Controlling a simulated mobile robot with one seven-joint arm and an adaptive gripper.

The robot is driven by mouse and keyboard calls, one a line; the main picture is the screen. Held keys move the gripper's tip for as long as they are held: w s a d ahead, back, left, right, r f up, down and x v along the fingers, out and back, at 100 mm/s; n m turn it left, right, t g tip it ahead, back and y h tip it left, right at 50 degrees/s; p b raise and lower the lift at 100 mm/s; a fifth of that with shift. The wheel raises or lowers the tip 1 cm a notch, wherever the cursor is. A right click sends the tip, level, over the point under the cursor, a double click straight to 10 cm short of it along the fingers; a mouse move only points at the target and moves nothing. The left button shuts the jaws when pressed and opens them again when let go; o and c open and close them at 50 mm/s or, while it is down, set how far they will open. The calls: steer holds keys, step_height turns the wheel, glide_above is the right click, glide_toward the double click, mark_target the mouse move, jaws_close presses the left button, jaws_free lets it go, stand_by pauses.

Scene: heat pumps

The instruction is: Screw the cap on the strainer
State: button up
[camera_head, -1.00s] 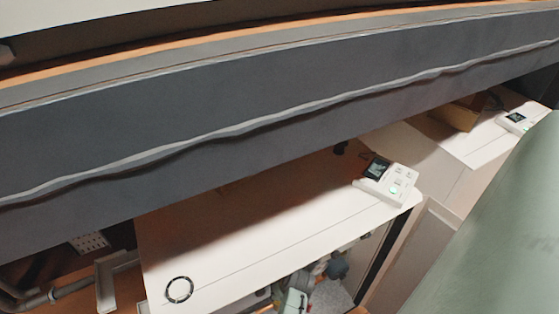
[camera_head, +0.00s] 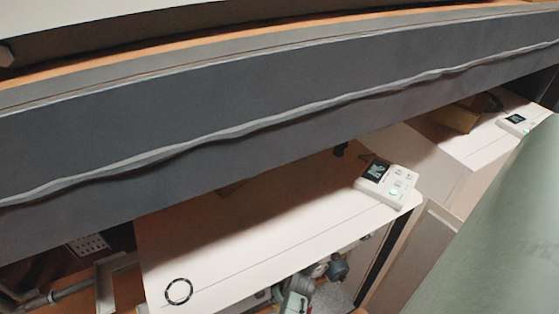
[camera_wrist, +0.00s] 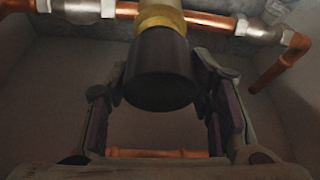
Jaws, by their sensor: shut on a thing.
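In the wrist view, a black round cap (camera_wrist: 160,72) sits at the lower end of a brass-coloured strainer body (camera_wrist: 160,16). The cap touches or nearly touches the brass; whether its thread is engaged cannot be told. My gripper (camera_wrist: 160,84) reaches up from below, with one finger on each side of the cap, and is shut on it. The strainer's upper part is cut off by the frame's top edge. The cap and strainer cannot be made out clearly in the head view.
Copper pipe (camera_wrist: 222,20) with metal fittings (camera_wrist: 262,30) runs across the top, and another copper pipe (camera_wrist: 160,153) lies behind my fingers. In the head view, a white heat pump casing (camera_head: 270,235) carries a controller (camera_head: 388,184); a dark beam (camera_head: 250,120) crosses above.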

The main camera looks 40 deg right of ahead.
steer(key=shift+f+b, duration=0.35)
steer(key=shift+f, duration=0.3)
steer(key=shift+f+b, duration=0.35)
steer(key=shift+f, duration=0.15)
steer(key=shift+f, duration=0.6)
stand_by(0.7)
steer(key=o, duration=1.2)
